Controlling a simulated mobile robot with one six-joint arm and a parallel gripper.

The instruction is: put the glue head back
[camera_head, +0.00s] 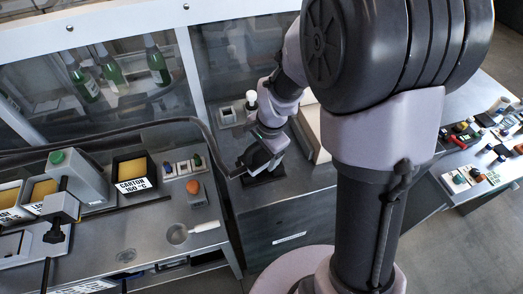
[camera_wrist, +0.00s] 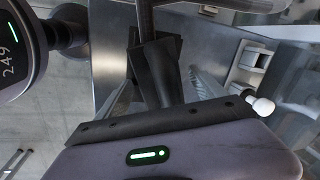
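The glue head (camera_head: 258,156) is a dark, blocky piece with a black hose (camera_head: 150,122) running to it from the left. It also shows in the wrist view (camera_wrist: 158,70), upright between the fingers. A black base (camera_head: 266,178) lies right below on the dark cabinet top. I cannot tell whether the head rests in it or is just above it, as the gripper hides the joint.
A grey bench on the left holds a box labelled CARTON 160 °C (camera_head: 133,174), a grey machine (camera_head: 80,178) and an orange-topped piece (camera_head: 196,190). Green bottles (camera_head: 156,62) stand behind glass. A white-tipped item (camera_head: 251,100) stands behind the gripper. A side table (camera_head: 470,185) is at right.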

